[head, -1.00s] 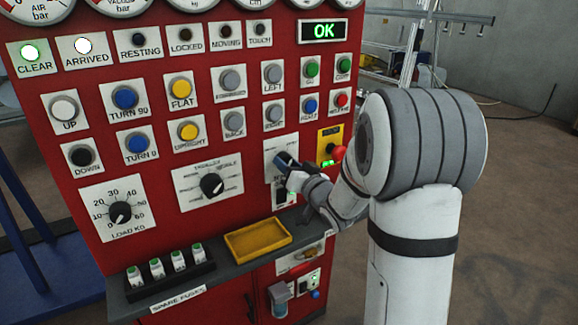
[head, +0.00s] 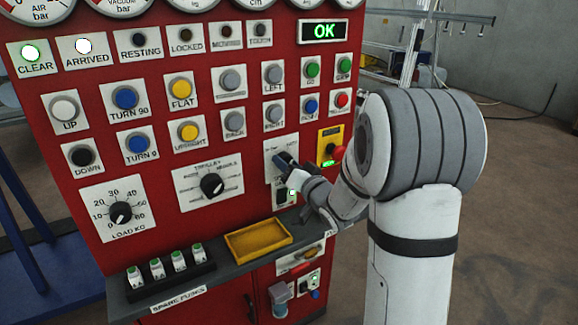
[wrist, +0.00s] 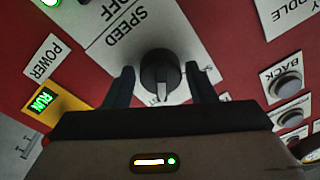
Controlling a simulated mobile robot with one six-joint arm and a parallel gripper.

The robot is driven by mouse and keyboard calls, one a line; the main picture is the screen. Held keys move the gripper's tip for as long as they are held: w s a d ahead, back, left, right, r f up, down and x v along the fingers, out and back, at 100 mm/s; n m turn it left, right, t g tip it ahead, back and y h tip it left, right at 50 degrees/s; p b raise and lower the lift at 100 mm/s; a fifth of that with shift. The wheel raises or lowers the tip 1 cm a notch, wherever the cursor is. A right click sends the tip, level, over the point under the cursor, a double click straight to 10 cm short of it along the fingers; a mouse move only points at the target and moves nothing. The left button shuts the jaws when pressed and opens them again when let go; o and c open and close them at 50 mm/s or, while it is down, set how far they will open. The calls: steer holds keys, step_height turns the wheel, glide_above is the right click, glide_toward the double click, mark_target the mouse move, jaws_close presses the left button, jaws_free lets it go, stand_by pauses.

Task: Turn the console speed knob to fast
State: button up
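The speed knob (wrist: 160,76) is a black round knob with a white pointer mark, on a white plate (wrist: 122,38) lettered SPEED. In the wrist view the mark points toward my gripper's body; the scale end it faces cannot be read. My gripper (wrist: 162,86) is open, with one dark finger on each side of the knob. A gap shows between each finger and the knob. In the head view my gripper (head: 287,163) is in front of the speed plate (head: 281,146) at the lower right of the red console, and it hides the knob.
The red emergency button (head: 337,153) on its yellow plate is close right of my gripper. The trolley knob (head: 212,185) is to the left. A ledge with a yellow tray (head: 258,240) juts out below. The display (head: 323,31) reads OK.

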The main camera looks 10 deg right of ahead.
steer(key=shift+o, duration=1)
steer(key=v, duration=0.7)
steer(key=shift+s+d, duration=0.15)
steer(key=shift+s, duration=0.25)
steer(key=s+a+r+n+g+h+p, duration=0.1)
steer(key=s+g+h+p, duration=0.2)
steer(key=s+g, duration=0.4)
steer(key=s+a+r+n+g+h+p, duration=0.1)
steer(key=s+g+p, duration=0.4)
steer(key=s, duration=1.4)
steer(key=a+r+g+h, duration=0.1)
steer(key=g+h, duration=0.1)
steer(key=g, duration=0.1)
steer(key=shift+a+r+n+p, duration=0.3)
steer(key=shift+p, duration=0.05)
